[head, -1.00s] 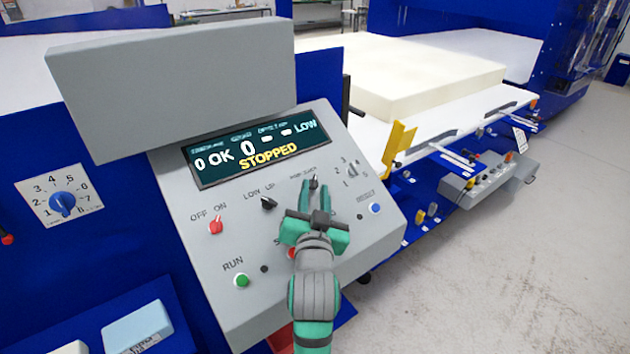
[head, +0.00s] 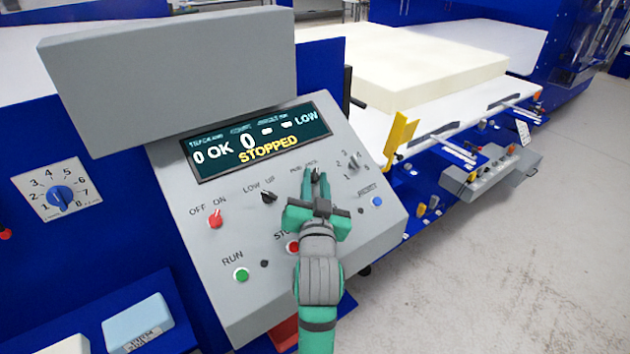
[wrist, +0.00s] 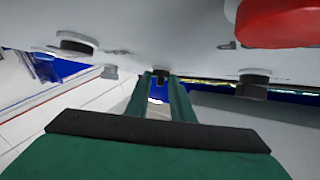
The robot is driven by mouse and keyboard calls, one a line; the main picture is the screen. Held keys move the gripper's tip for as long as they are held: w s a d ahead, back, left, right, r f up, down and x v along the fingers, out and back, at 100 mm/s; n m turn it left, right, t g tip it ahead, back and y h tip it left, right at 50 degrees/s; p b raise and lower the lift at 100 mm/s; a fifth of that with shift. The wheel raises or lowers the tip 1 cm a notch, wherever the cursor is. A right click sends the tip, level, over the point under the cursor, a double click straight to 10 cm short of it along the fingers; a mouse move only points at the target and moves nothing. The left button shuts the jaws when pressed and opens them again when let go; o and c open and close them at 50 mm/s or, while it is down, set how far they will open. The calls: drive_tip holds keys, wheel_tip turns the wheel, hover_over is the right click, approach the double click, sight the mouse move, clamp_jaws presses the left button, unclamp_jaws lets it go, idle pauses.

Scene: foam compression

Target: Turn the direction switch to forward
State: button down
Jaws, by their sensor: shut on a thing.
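The direction switch (head: 316,174) is a small dark knob on the sloped grey control panel (head: 215,268), below the display and right of the LOW/UP switch. My gripper (head: 317,178), with green fingers, reaches up the panel and is shut on this switch. The fingers mostly hide the switch, and its small label is too blurred to read, so I cannot tell its setting. In the wrist view the dark switch (wrist: 161,74) sits between the fingertips.
The red STOP button (head: 292,247) is partly hidden beside my gripper; it is large in the wrist view (wrist: 280,20). The LOW/UP switch (head: 268,197), a numbered selector (head: 351,166) and a blue button (head: 377,202) are close by. The display (head: 257,142) reads STOPPED.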

drive_tip(key=shift+d, duration=0.1)
drive_tip(key=n+y, duration=0.1)
drive_tip(key=y, duration=0.1)
drive_tip(key=n+y, duration=0.2)
drive_tip(key=shift+d+f+n, duration=0.1)
drive_tip(key=shift+d+n, duration=0.1)
drive_tip(key=shift+n, duration=0.1)
drive_tip(key=n+y, duration=0.2)
drive_tip(key=n+g+y, duration=0.1)
drive_tip(key=n+y, duration=0.1)
drive_tip(key=n+g+y, duration=0.1)
drive_tip(key=n+y, duration=0.1)
drive_tip(key=shift+w+d, duration=0.2)
drive_tip(key=shift+d, duration=0.15)
drive_tip(key=n+g+y, duration=0.4)
drive_tip(key=n, duration=0.1)
drive_tip(key=shift+w+d+n, duration=0.15)
drive_tip(key=shift+w+n, duration=0.05)
drive_tip(key=shift+n, duration=0.1)
drive_tip(key=n+g, duration=0.1)
drive_tip(key=g, duration=0.1)
drive_tip(key=n+g+y, duration=0.1)
drive_tip(key=n, duration=0.1)
drive_tip(key=n+g+y, duration=0.1)
drive_tip(key=n+g, duration=0.1)
drive_tip(key=shift+w+d+g, duration=0.1)
drive_tip(key=shift+w+g, duration=0.2)
drive_tip(key=shift+n+g, duration=0.4)
drive_tip(key=shift+n, duration=0.2)
drive_tip(key=shift+g+y, duration=0.3)
